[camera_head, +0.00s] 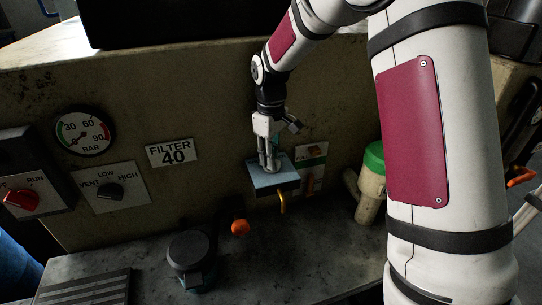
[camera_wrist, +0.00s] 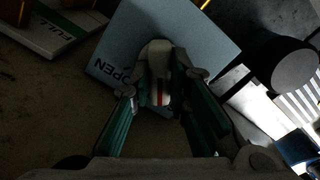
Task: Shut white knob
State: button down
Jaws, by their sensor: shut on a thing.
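The white knob (camera_wrist: 155,55) is in the wrist view, with a red line on its near part. It stands on a pale blue plate (camera_wrist: 205,30) marked OPEN. My gripper (camera_wrist: 163,92) has its two fingers on either side of the knob and is shut on it. In the head view, my gripper (camera_head: 269,165) points down at the pale blue plate (camera_head: 262,181) from above. The knob itself is hidden by my fingers there.
A FILTER 40 label (camera_head: 172,152), a pressure gauge (camera_head: 83,132), a black VENT/LOW/HIGH knob (camera_head: 110,191) and a red knob (camera_head: 22,199) are on the panel to the left. A green-capped bottle-like part (camera_head: 371,185) stands right. A dark round cap (camera_head: 188,250) and an orange knob (camera_head: 240,227) are below.

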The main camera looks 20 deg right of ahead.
jog(key=shift+n, duration=0.4)
jog(key=c, duration=1.5)
grip_release()
notch_tip(320, 180, up, 12)
